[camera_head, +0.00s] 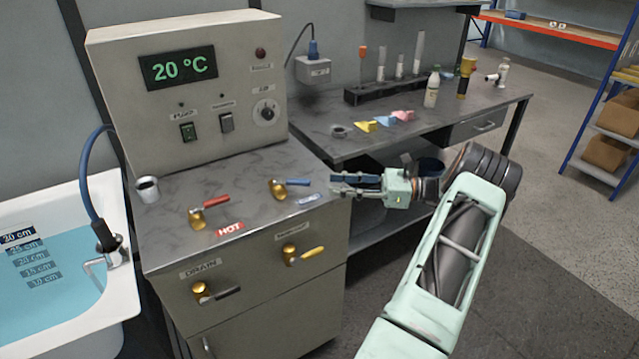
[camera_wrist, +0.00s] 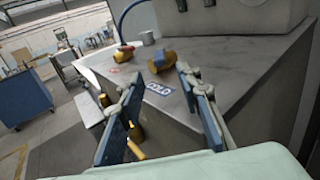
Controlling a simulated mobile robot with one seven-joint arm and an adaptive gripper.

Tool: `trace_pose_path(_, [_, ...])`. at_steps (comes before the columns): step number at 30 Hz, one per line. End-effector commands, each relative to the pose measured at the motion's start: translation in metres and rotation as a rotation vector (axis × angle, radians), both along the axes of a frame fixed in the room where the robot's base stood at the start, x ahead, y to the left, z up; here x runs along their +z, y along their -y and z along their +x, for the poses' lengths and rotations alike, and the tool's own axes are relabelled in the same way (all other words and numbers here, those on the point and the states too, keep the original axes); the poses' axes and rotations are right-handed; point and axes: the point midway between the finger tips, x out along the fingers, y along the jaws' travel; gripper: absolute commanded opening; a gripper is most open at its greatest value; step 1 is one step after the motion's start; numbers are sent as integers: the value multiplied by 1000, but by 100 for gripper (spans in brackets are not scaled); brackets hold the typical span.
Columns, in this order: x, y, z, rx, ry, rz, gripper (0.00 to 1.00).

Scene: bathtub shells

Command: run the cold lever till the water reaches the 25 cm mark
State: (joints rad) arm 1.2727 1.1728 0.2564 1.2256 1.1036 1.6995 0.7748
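The cold lever (camera_head: 297,182) has a blue handle on a brass valve, pointing right on the cabinet top; its brass body (camera_wrist: 160,62) shows in the wrist view beyond my fingers. The COLD label (camera_wrist: 159,88) lies in front of it. My gripper (camera_head: 334,184) is open and empty, just right of the blue handle and apart from it; its two fingers (camera_wrist: 155,95) are spread in the wrist view. The tub (camera_head: 110,187) at left holds blue water (camera_head: 75,275). The waterline appears just under the 30 cm mark (camera_head: 17,236), with the 25 cm mark (camera_head: 22,247) looking submerged.
The red hot lever (camera_head: 210,203) and a metal cup (camera_head: 147,189) stand left on the cabinet top. A black drain lever (camera_head: 218,294) and a yellow lever (camera_head: 306,256) are on the cabinet front. The display (camera_head: 178,68) reads 20 °C. A workbench (camera_head: 320,137) stands behind my arm.

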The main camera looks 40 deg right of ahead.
Motion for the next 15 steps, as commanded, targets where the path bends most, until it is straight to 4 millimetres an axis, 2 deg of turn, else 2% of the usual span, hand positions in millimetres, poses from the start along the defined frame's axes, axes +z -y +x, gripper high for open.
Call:
trace_pose_path(6, [0, 19, -17, 0, 1, 1, 32])
trace_pose_path(15, [0, 22, -20, 1, 1, 1, 32])
